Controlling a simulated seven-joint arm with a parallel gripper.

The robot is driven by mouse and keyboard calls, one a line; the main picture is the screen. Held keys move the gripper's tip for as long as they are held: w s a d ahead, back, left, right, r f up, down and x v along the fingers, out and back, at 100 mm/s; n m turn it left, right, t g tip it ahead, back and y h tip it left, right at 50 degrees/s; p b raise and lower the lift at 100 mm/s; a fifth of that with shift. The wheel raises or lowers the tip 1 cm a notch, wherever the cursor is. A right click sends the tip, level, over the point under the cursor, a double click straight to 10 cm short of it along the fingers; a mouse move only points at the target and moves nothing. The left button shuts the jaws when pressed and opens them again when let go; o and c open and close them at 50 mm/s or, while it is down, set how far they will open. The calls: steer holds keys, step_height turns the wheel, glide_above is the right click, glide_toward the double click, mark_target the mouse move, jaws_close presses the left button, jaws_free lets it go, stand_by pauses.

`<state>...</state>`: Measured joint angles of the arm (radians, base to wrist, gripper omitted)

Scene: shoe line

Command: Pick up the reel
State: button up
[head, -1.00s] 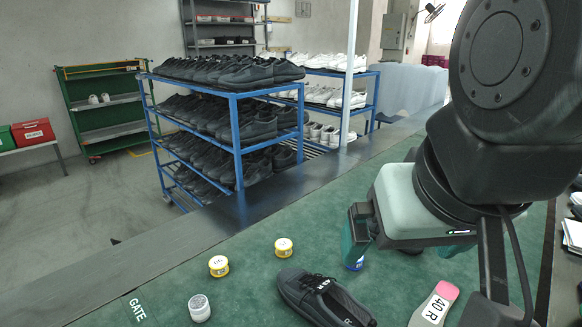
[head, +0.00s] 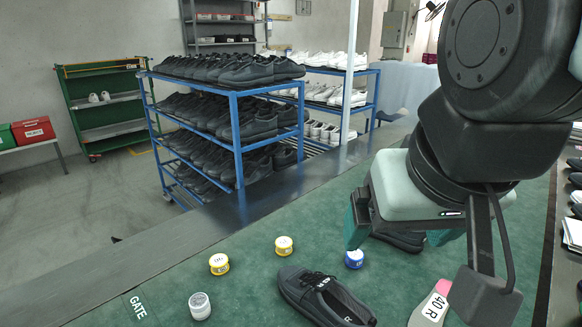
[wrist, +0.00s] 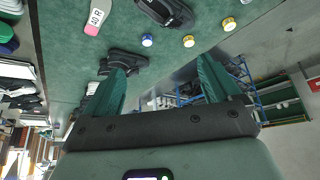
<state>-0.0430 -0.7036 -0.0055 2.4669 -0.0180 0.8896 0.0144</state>
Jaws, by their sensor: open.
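Two small yellow reels with white tops lie on the green bench, one on the left (head: 219,264) and one further right (head: 284,246). A blue reel with a pale top (head: 354,259) lies just below my gripper (head: 362,222) in the head view. My gripper is open and empty, above the bench and apart from the reels. The wrist view shows the blue reel (wrist: 147,41) and both yellow ones (wrist: 188,41) (wrist: 229,24) beyond the open fingers (wrist: 162,66). The task does not say which reel is meant.
A black shoe (head: 310,293) lies in front of the reels. A white-grey round pot (head: 200,306) is at left, and a pink-ended "40 R" insole (head: 432,306) is at right. Another dark shoe (head: 402,241) is partly hidden behind my gripper. Shoe racks (head: 238,130) stand beyond the bench.

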steer(key=w+a, duration=0.2)
steer(key=w, duration=1.2)
steer(key=m+g, duration=0.1)
steer(key=m, duration=0.1)
glide_above(283, 243)
steer(key=s, duration=0.2)
steer(key=shift+h, duration=0.3)
steer(key=f, duration=3.8)
steer(key=shift+s+a+f, duration=0.2)
steer(key=shift+a+f, duration=0.1)
steer(key=shift+d+x, duration=0.1)
steer(key=shift+x, duration=1.45)
steer(key=shift+d+x, duration=0.15)
steer(key=shift+x, duration=1.45)
